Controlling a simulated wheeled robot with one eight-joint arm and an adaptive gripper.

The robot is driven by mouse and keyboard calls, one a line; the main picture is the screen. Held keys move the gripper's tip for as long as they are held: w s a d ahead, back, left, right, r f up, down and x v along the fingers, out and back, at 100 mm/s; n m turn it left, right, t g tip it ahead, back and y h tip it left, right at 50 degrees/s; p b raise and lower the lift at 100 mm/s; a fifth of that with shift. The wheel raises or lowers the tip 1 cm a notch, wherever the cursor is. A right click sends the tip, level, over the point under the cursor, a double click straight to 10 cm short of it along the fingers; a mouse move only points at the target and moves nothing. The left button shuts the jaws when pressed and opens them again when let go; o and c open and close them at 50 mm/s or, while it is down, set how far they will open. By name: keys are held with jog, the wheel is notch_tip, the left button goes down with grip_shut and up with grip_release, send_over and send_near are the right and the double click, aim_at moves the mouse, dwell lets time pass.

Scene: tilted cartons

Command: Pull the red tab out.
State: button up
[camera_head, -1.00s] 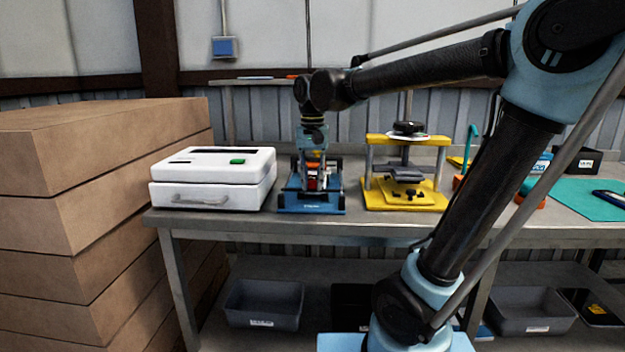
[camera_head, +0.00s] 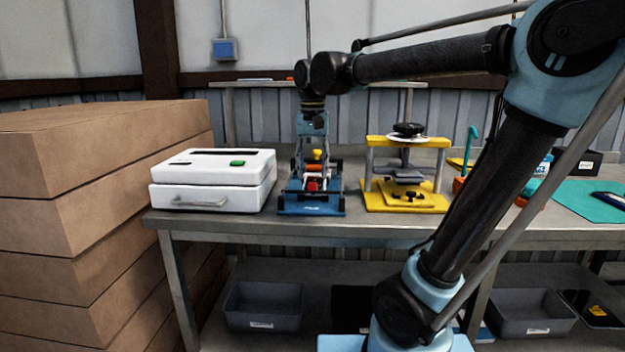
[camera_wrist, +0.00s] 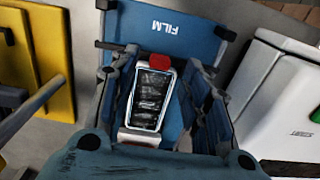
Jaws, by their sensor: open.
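The red tab (camera_wrist: 160,60) shows in the wrist view at the far end of a silver-framed cassette with a dark, crinkled middle (camera_wrist: 152,97). The cassette sits on a blue fixture (camera_wrist: 180,30) marked FILM. In the head view a small red piece (camera_head: 312,185) shows low at the front of this fixture (camera_head: 311,208); it looks like the same tab. My gripper (camera_head: 312,168) points down over the fixture with its fingers spread. In the wrist view the fingers (camera_wrist: 163,82) stand on either side of the cassette, and nothing is seen gripped. Contact with the tab cannot be told.
A white box with a green button (camera_head: 238,162) stands close on the left of the fixture. A yellow press (camera_head: 430,207) stands to the right. Brown cartons (camera_head: 80,240) are stacked left of the bench (camera_head: 240,228). A teal mat (camera_head: 590,192) lies far right.

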aim_at(313, 182)
notch_tip(313, 182, up, 8)
dwell(0.4)
jog(key=shift+f, duration=0.1)
